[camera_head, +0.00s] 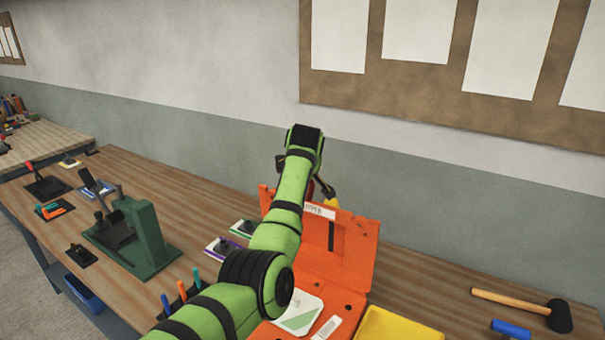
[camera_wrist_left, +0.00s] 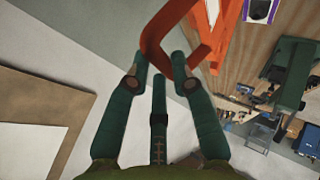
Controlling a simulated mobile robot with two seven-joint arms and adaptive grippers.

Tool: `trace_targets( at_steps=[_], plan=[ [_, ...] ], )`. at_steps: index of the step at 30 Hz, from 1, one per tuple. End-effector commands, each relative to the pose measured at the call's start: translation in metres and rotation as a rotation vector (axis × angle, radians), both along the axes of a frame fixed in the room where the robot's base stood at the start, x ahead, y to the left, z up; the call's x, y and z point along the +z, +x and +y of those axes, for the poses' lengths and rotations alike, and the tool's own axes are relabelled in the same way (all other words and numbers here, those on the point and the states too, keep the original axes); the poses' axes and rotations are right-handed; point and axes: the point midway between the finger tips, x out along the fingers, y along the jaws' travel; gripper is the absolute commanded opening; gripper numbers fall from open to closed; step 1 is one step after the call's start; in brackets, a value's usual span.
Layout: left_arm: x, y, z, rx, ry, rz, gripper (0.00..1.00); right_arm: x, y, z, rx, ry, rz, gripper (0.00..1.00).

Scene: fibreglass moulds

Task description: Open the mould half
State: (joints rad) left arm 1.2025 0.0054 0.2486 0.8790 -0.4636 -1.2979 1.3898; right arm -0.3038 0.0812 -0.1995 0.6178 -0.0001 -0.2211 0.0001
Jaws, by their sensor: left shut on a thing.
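The orange mould stands on the wooden bench. Its upper half (camera_head: 345,247), with a white label strip, is raised and leans up toward the wall. Its lower half (camera_head: 344,303) lies flat in front, carrying a white-and-green card and a barcode label, partly covered by my left arm. In the left wrist view, my left gripper (camera_wrist_left: 159,64) has its teal fingers closed around an orange-red handle (camera_wrist_left: 152,36) joined to the orange mould part (camera_wrist_left: 226,28). My right gripper is in neither view.
A green fixture (camera_head: 143,236) and several clamps and pens stand to the left. The grey wall (camera_head: 430,180) is close behind the raised half.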

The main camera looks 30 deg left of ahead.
Motion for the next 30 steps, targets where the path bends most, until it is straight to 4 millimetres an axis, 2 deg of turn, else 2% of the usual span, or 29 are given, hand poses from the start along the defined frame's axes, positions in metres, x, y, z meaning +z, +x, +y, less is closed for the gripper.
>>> trace_targets(
  at_steps=[4,5,6,20,26,30],
  plan=[
    [-0.002,0.000,0.000,-0.003,0.003,0.005,0.00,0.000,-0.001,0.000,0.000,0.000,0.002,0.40],
    [-0.002,0.000,0.000,-0.003,0.002,0.006,0.28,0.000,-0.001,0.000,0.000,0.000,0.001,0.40],
    [-0.002,0.000,0.000,-0.003,0.002,0.006,0.35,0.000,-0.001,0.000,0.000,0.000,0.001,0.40],
    [0.004,-0.004,-0.003,-0.001,0.000,0.003,0.35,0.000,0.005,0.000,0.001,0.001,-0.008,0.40],
    [0.023,-0.021,-0.013,-0.002,-0.001,0.000,0.35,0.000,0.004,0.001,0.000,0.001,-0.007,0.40],
    [0.043,-0.039,-0.022,-0.004,-0.001,0.000,0.35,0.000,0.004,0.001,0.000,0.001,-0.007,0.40]
  ],
)
